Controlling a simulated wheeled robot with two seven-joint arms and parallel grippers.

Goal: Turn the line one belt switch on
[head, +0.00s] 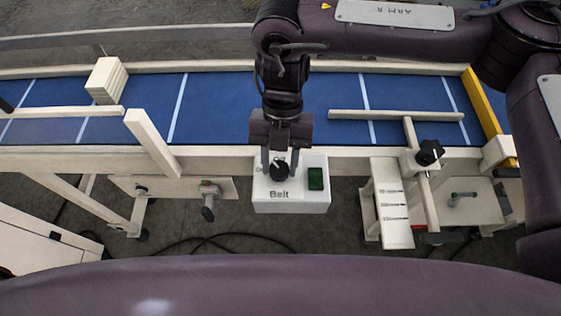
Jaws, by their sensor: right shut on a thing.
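The belt switch is a black rotary knob (279,171) on a white box (290,203) labelled "Belt", at the front rail of the conveyor. A dark green rectangular lamp or button (315,179) sits to the right of the knob on the same box. My right gripper (278,165) reaches down from above and is shut on the knob, one finger on each side. The fingers partly cover the knob and the small lettering behind it. My left gripper is not in view.
A blue conveyor belt (225,105) with white cross lines runs across behind the box. A stack of cream boards (106,80) lies on it at left. Right of the box are a cream labelled plate (393,205) and another black knob (429,152). Cables lie on the floor below.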

